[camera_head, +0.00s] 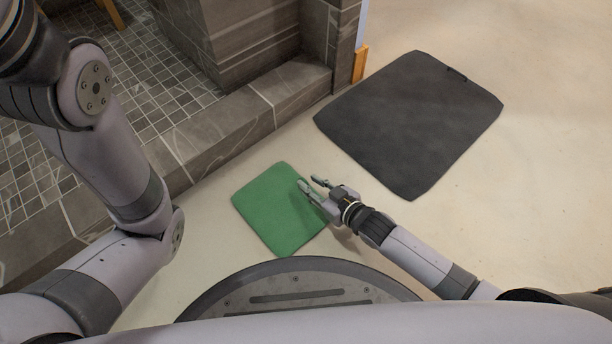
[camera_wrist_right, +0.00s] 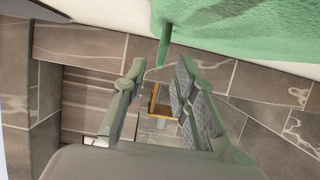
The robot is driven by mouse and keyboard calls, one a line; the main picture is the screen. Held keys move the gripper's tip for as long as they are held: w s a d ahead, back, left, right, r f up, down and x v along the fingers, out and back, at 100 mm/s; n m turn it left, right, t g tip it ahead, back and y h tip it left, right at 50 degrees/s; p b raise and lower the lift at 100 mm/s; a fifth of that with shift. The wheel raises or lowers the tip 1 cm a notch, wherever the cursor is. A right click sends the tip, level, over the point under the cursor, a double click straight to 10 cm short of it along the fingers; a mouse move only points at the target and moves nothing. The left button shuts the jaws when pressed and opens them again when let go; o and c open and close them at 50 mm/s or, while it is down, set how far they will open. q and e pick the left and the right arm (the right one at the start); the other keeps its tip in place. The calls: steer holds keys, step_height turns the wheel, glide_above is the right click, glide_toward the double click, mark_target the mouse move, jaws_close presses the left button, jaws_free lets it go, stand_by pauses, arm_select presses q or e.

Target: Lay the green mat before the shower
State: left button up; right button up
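The green mat (camera_head: 277,210) lies flat on the floor in the head view. My right gripper (camera_head: 310,182) is open over the mat's right side. In the right wrist view the mat (camera_wrist_right: 240,25) fills the top right, and a small green tab (camera_wrist_right: 165,45) sticks out from its edge. The tab appears between the spread fingers of the right gripper (camera_wrist_right: 162,64), with no visible grip on it. My left gripper is out of the head view; only the left arm shows.
A dark grey mat (camera_head: 410,120) lies on the floor to the right. The tiled shower floor (camera_head: 150,75) is at the upper left behind the raised step. Pale floor is clear at the right. My base is close below the green mat.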

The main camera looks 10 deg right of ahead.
steer(key=p+v, duration=0.4)
steer(key=v, duration=0.4)
steer(key=shift+w, duration=0.1)
steer(key=shift+s+d+r, duration=0.1)
steer(key=shift+s+d, duration=0.05)
steer(key=shift+s, duration=0.2)
